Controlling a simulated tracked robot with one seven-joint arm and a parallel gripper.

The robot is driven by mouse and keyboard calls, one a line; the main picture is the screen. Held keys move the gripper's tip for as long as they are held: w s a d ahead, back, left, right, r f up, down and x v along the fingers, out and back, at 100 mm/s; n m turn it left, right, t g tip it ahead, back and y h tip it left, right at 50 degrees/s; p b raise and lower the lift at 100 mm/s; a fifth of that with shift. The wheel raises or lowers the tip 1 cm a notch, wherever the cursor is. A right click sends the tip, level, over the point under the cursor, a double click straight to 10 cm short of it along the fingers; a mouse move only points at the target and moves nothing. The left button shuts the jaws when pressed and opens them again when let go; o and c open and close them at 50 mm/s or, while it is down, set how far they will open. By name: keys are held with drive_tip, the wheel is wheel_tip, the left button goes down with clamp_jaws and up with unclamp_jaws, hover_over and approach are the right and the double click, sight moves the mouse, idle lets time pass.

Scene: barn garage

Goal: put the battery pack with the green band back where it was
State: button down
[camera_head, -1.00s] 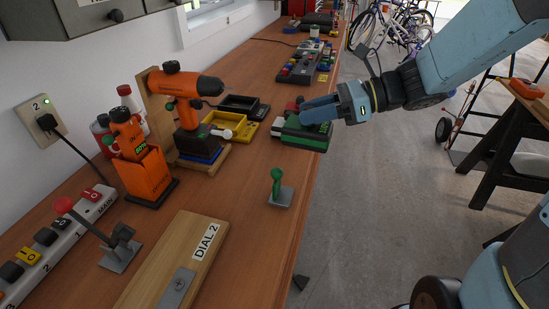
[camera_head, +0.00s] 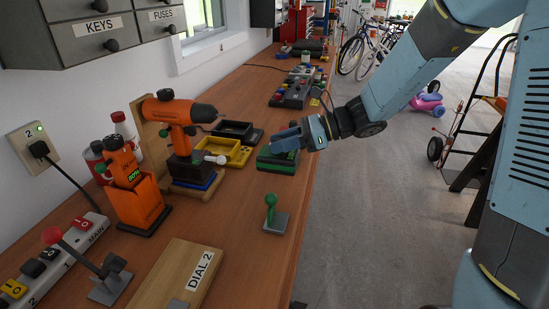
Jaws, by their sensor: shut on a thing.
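My gripper (camera_head: 286,140) is at a green-and-black block (camera_head: 277,163) near the bench's right edge, reaching in from the right. A black tray (camera_head: 238,131) and a yellow tray (camera_head: 226,150) sit just left of the block. An orange drill (camera_head: 176,113) stands on a wooden base further left.
An orange holder (camera_head: 139,203) with a green 80% display, a green knob on a plate (camera_head: 273,213), a DIAL 2 board (camera_head: 178,272) and a red-tipped lever (camera_head: 80,245) are nearer. A control box (camera_head: 291,92) lies beyond.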

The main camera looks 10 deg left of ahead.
sight(277, 157)
drive_tip(key=shift+w+a+f, duration=0.3)
drive_tip(key=shift+w+f, duration=0.2)
drive_tip(key=shift+f, duration=0.2)
drive_tip(key=shift+w+a+f, duration=0.3)
drive_tip(key=shift+w+f, duration=0.15)
drive_tip(key=shift+f, duration=0.2)
drive_tip(key=shift+w+a+f, duration=0.3)
drive_tip(key=shift+w+f, duration=0.2)
drive_tip(key=shift+f, duration=1.65)
drive_tip(key=c, duration=0.8)
unclamp_jaws()
drive_tip(key=shift+d, duration=0.1)
drive_tip(key=v, duration=1.2)
